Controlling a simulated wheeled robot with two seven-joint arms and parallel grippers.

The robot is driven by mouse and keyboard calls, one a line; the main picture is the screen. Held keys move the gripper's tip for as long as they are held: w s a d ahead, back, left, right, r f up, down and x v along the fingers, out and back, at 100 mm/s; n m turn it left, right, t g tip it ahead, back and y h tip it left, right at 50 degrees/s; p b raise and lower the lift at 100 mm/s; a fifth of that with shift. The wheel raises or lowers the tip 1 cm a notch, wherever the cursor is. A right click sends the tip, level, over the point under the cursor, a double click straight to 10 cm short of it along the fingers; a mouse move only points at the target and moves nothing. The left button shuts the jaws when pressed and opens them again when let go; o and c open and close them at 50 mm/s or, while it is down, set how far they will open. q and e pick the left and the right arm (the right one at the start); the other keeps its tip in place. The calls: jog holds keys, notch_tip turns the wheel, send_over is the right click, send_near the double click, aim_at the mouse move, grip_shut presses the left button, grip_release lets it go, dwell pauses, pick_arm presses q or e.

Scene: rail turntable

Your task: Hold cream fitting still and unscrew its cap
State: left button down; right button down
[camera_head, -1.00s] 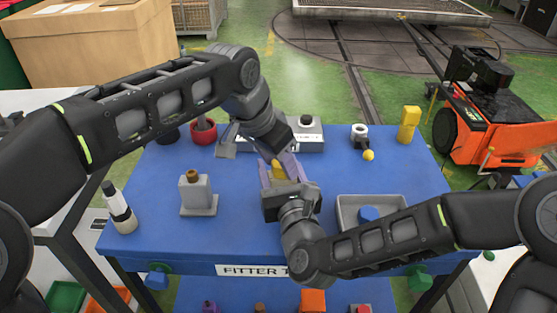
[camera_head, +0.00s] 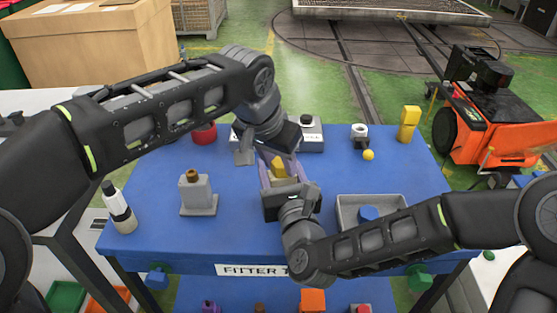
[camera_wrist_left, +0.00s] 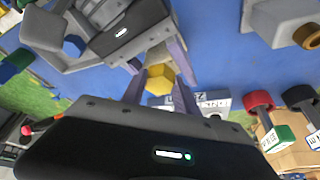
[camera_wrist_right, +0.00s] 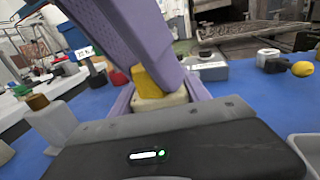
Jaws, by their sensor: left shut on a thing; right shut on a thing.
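The yellow cap (camera_wrist_right: 150,80) sits on the cream fitting (camera_wrist_right: 160,102) in the right wrist view. My right gripper (camera_head: 279,178) is shut on the cream fitting, with its purple fingers on either side, above the blue table. My left gripper (camera_wrist_left: 160,84) reaches in from above and is shut on the yellow cap, which shows as a hexagon in the left wrist view (camera_wrist_left: 159,79). In the head view the cap (camera_head: 279,168) shows between the purple fingers; the fitting is mostly hidden there. Whether cap and fitting are still threaded together cannot be told.
The blue table (camera_head: 245,225) holds a grey block with a brown top (camera_head: 197,192), a bottle (camera_head: 118,207), a grey tray (camera_head: 345,204) with a blue piece, a yellow block (camera_head: 408,122) and a red pot (camera_head: 204,134).

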pick_arm(q)
jog(key=n+y, duration=0.1)
jog(key=n, duration=0.2)
jog(key=shift+s+d+t, duration=0.1)
jog(key=shift+d+t, duration=0.05)
jog(key=shift+t, duration=0.15)
jog(key=shift+n, duration=0.3)
jog(key=shift+d+n+y, duration=0.2)
jog(key=shift+n+y, duration=0.3)
jog(key=shift+n, duration=0.5)
jog(key=n+y, duration=0.1)
jog(key=n, duration=0.2)
jog(key=shift+n, duration=0.3)
jog(key=c, duration=0.9)
grip_release()
jog(key=shift+o, duration=0.7)
jog(key=shift+r, duration=2)
